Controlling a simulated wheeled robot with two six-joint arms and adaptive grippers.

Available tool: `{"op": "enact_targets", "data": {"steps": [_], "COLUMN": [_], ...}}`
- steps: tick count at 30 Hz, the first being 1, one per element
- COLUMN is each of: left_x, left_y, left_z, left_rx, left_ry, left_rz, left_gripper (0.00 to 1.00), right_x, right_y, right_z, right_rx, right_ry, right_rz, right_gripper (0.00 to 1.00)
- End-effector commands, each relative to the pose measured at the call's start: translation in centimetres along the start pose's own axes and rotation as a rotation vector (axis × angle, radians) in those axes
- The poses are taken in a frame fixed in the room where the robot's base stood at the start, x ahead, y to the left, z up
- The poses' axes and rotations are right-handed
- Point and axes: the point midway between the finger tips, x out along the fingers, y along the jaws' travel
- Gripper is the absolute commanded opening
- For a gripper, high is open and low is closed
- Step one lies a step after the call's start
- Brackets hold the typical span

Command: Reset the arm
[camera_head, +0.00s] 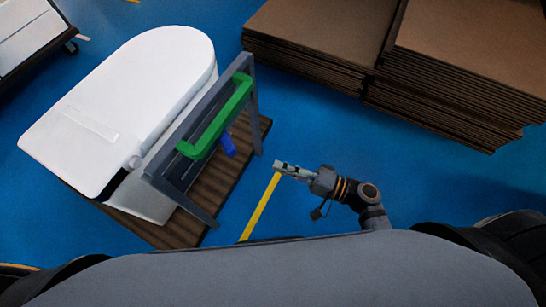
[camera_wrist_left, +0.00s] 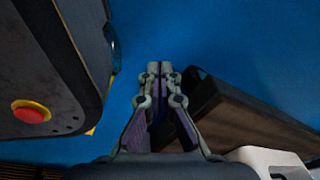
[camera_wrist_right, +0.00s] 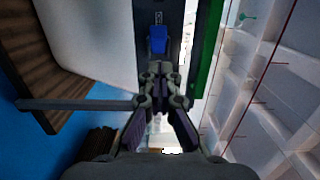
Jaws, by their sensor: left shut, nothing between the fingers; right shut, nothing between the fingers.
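In the head view my right gripper (camera_head: 281,166) is shut and empty, above the blue floor to the right of a grey frame (camera_head: 165,160). The frame carries a green bar (camera_head: 218,118) and a blue part (camera_head: 228,145). The right wrist view shows my right gripper (camera_wrist_right: 160,72) with its fingers together, pointing toward the blue part (camera_wrist_right: 158,40); the green bar (camera_wrist_right: 207,45) is at its right. My left gripper (camera_wrist_left: 160,70) shows only in the left wrist view, shut and empty over blue floor. My left arm is outside the head view.
A white toilet-shaped unit (camera_head: 130,95) stands beside the frame on a brown pallet (camera_head: 235,180). Stacks of brown sheets (camera_head: 440,100) fill the back right. A brown slatted edge (camera_wrist_left: 245,120) lies right of my left gripper.

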Motion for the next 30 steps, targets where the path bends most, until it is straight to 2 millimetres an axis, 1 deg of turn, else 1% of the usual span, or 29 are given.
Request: {"op": "enact_targets", "data": {"steps": [3, 12, 19, 21, 23, 25, 26, 27, 29, 30], "left_x": [0.1, 0.0, 0.0, 0.0, 0.0, 0.1, 0.1, 0.1, 0.0, 0.0], "left_y": [0.2, 1.5, 1.5, 1.4, 1.3, 1.2, 1.2, 1.1, 1.1, 1.1], "left_z": [-0.1, -0.1, -0.1, -0.1, 0.0, 0.0, 0.0, 0.0, 0.0, 0.0], "left_rx": [-0.001, -0.008, -0.008, -0.007, -0.007, -0.006, -0.006, -0.006, -0.006, -0.005], "left_ry": [0.001, 0.001, 0.001, 0.001, 0.001, 0.001, 0.001, 0.0, 0.0, 0.0], "left_rz": [0.002, 0.018, 0.018, 0.017, 0.016, 0.014, 0.014, 0.013, 0.013, 0.013], "left_gripper": [0.0, 0.0, 0.0, 0.0, 0.0, 0.0, 0.0, 0.0, 0.0, 0.0], "right_x": [-0.4, -0.4, -0.4, -0.4, -0.6, -1.1, -1.5, -2.3, -3.9, -5.3], "right_y": [-0.1, -0.1, -0.1, 0.5, 2.1, 5.9, 8.0, 11.2, 16.4, 19.8], "right_z": [0.2, 0.2, 0.2, 0.1, -0.2, -0.7, -1.0, -1.3, -1.5, -1.5], "right_rx": [0.0, -0.001, -0.001, 0.001, 0.006, 0.013, 0.015, 0.017, 0.018, 0.014], "right_ry": [0.001, 0.001, 0.001, 0.005, 0.018, 0.045, 0.06, 0.079, 0.107, 0.122], "right_rz": [-0.001, -0.002, -0.002, 0.012, 0.055, 0.151, 0.208, 0.294, 0.437, 0.533], "right_gripper": [0.0, 0.0, 0.0, 0.0, 0.0, 0.0, 0.0, 0.0, 0.0, 0.0]}}
